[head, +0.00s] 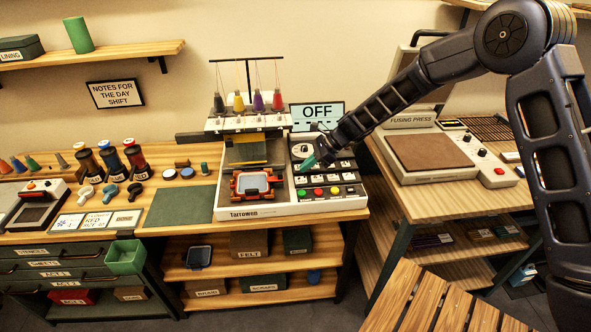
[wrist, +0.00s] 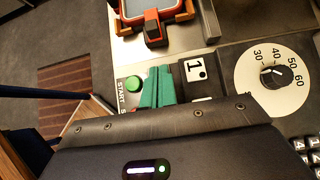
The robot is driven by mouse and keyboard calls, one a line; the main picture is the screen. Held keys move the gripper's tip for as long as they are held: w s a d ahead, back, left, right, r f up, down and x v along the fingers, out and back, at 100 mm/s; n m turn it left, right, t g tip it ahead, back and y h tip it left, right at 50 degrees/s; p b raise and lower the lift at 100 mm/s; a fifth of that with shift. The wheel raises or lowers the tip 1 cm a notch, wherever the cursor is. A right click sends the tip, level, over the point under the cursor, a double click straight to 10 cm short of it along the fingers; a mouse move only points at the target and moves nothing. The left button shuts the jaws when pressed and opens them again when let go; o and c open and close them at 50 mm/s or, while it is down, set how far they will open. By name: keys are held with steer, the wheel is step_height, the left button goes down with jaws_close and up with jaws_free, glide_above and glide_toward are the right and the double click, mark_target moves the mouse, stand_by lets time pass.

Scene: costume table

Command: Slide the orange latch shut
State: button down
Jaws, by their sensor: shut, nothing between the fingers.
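The orange frame (head: 252,184) sits on the white Tartowen machine (head: 258,212), around a blue-grey pad. In the wrist view, the orange latch (wrist: 152,24) is a small block with a dark part at the near edge of that frame, at the top of the picture. Whether it is fully across cannot be told. My gripper (head: 308,163) is over the control panel to the right of the frame. Its green fingers (wrist: 158,90) are shut and empty, apart from the latch, beside the START button and the key marked 1. The fingers hide part of the panel.
The panel holds a green START button (wrist: 133,84), keys and a numbered dial (wrist: 271,74). Thread cones (head: 239,101) stand on a rack behind. A dark green mat (head: 180,207) lies left of the machine. A fusing press (head: 428,155) stands on the right-hand table.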

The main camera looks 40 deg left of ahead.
steer(key=v, duration=0.8)
steer(key=shift+r, duration=0.1)
